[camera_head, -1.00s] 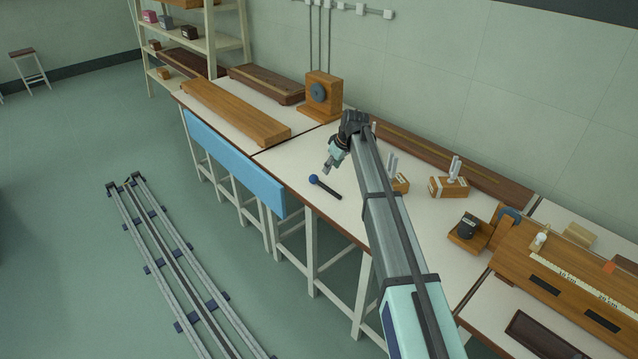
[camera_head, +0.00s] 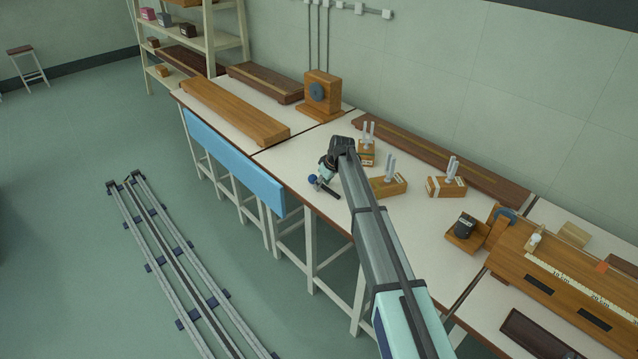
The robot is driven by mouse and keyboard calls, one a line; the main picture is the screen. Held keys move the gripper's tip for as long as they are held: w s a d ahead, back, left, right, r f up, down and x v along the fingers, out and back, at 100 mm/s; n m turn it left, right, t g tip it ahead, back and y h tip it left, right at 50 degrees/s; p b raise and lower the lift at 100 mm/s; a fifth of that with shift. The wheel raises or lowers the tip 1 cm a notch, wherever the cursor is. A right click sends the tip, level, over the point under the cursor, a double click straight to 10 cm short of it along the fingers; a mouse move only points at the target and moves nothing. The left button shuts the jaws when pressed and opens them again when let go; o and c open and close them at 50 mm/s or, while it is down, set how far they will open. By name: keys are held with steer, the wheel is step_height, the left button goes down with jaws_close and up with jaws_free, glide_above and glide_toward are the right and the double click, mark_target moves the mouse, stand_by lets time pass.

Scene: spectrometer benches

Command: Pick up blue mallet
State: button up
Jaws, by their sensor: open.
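The blue mallet (camera_head: 313,180) lies on the white bench top near its front edge, with a round blue head at the left and a dark handle running to the lower right. My gripper (camera_head: 321,182) is down at the mallet, over the part where the handle meets the head. Its fingers are small in this view and partly cover the handle. The gripper is open, and I cannot tell whether the fingers touch the mallet.
A wooden box with a dark disc (camera_head: 322,92) stands behind. A long wooden board (camera_head: 235,112) lies at the left. Bare bench top lies left of the mallet.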

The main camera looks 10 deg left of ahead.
jaws_close()
stand_by(0.3)
